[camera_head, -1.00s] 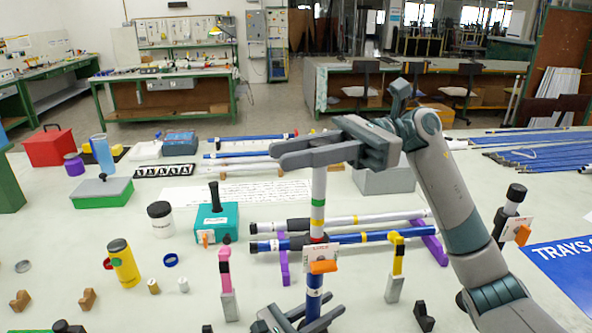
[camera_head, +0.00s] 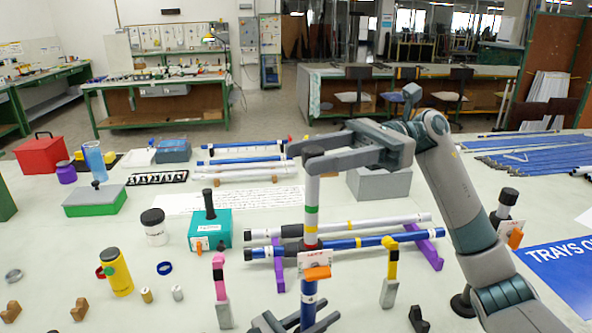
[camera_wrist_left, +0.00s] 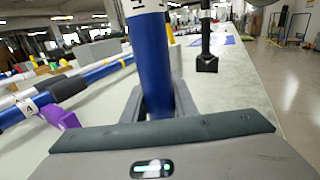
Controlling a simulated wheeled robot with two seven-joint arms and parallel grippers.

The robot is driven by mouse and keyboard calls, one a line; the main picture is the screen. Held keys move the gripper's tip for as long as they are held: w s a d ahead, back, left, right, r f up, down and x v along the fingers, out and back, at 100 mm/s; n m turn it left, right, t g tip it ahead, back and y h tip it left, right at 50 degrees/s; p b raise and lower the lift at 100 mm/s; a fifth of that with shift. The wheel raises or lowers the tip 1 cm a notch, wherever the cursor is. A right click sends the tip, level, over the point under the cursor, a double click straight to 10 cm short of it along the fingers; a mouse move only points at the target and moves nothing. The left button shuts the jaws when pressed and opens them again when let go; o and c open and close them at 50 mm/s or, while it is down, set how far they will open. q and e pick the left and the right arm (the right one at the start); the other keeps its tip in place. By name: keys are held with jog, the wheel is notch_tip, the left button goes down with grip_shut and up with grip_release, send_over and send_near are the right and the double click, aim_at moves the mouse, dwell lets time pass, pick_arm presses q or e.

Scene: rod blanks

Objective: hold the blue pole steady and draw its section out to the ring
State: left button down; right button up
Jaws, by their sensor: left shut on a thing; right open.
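The blue pole (camera_head: 309,291) stands upright in the head view. Its pale upper section (camera_head: 313,191) carries a green band (camera_head: 311,210) with a yellow one below it. A white tag and an orange lever (camera_head: 317,273) sit at the joint above the blue tube. My left gripper (camera_head: 298,325) is shut on the blue tube low down; the left wrist view shows the blue tube (camera_wrist_left: 157,75) between its fingers. My right gripper (camera_head: 297,157) is open at the top of the pale section, its fingers across the pole top. Contact there cannot be told.
Two poles, one white (camera_head: 350,226) and one blue (camera_head: 360,241), lie on purple rests (camera_head: 432,249) behind the upright pole. A teal box (camera_head: 210,231), a yellow bottle (camera_head: 117,272) and pink-topped and yellow-topped pieces stand around.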

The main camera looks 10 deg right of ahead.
aim_at(302, 326)
jog(key=v, duration=0.7)
jog(key=shift+d, duration=0.3)
pick_arm(q)
jog(key=c, duration=1.4)
grip_release()
jog(key=shift+o, duration=0.2)
jog(key=shift+a, duration=0.1)
jog(key=shift+s+a, duration=0.25)
jog(key=shift+a, duration=0.25)
jog(key=shift+v, duration=3.1)
jog(key=shift+r, duration=0.15)
pick_arm(e)
jog(key=shift+r, duration=0.2)
